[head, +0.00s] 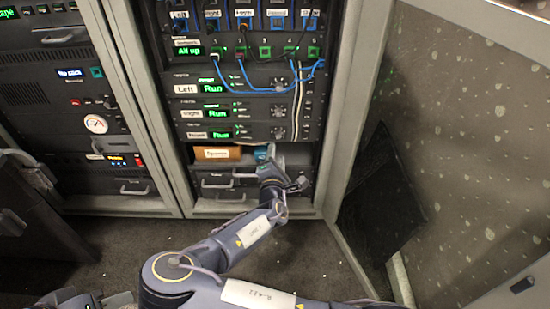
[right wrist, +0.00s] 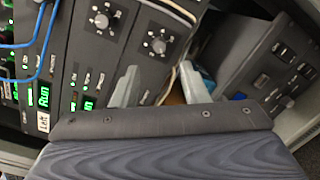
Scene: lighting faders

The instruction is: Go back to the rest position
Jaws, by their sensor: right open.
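My right gripper (head: 288,180) is in front of the lower part of the middle rack, near an open shelf bay. In the right wrist view its two pale fingers (right wrist: 160,88) stand apart with nothing held between them. The grey rack units (head: 250,106) with green "Run" displays are behind and above it, and their knobs show close by in the wrist view. My right arm reaches up from the bottom of the head view. The rest position itself is not marked in view.
An orange-brown box (head: 217,154) with a label sits in the shelf bay left of my gripper. Blue cables (head: 262,88) hang across the upper units. A rack frame post (head: 350,110) and a speckled panel (head: 470,150) stand to the right. Dark carpet (head: 110,240) is open at lower left.

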